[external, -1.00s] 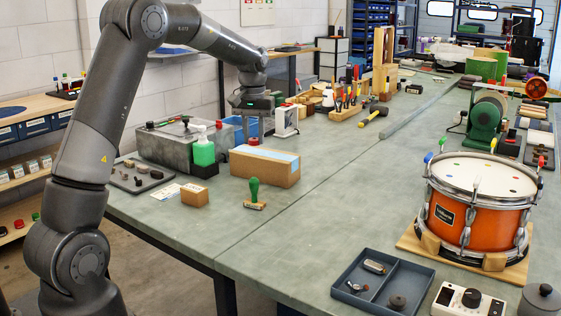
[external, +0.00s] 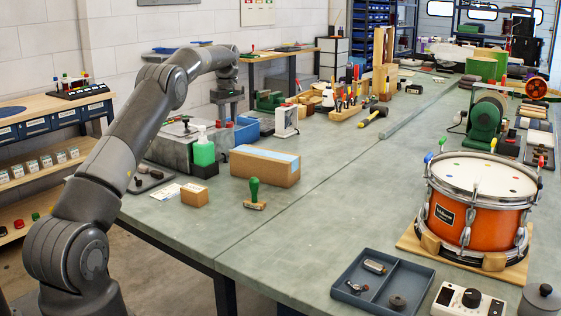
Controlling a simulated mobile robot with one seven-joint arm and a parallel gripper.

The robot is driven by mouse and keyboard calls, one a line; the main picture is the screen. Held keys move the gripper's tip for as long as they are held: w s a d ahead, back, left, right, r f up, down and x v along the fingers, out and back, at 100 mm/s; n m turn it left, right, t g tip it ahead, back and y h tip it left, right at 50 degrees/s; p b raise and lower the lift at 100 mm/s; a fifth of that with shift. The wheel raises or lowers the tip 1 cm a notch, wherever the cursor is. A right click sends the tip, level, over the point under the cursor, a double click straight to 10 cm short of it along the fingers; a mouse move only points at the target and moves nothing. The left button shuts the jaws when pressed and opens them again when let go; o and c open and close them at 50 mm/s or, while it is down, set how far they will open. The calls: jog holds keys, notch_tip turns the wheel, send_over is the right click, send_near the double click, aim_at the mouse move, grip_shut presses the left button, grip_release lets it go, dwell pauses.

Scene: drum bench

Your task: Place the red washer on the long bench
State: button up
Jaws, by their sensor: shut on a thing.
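The long bench (external: 290,225) has a grey-green top and runs from the front into the distance. My gripper (external: 229,117) is at the far left part of the bench, beyond the grey box and beside the blue bin. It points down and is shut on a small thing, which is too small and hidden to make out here. I cannot pick out the red washer for sure anywhere in this view.
A grey box (external: 172,150), a blue bin (external: 246,130), a green bottle (external: 204,152) and a cardboard box (external: 265,167) stand near my arm. A green-handled stamp (external: 254,193) is in front. An orange drum (external: 474,215) and a divided tray (external: 382,285) are at right. The middle is clear.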

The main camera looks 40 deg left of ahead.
notch_tip(320, 180, down, 15)
jog(key=shift+d+r, duration=0.1)
dwell(0.5)
jog(key=o, duration=1)
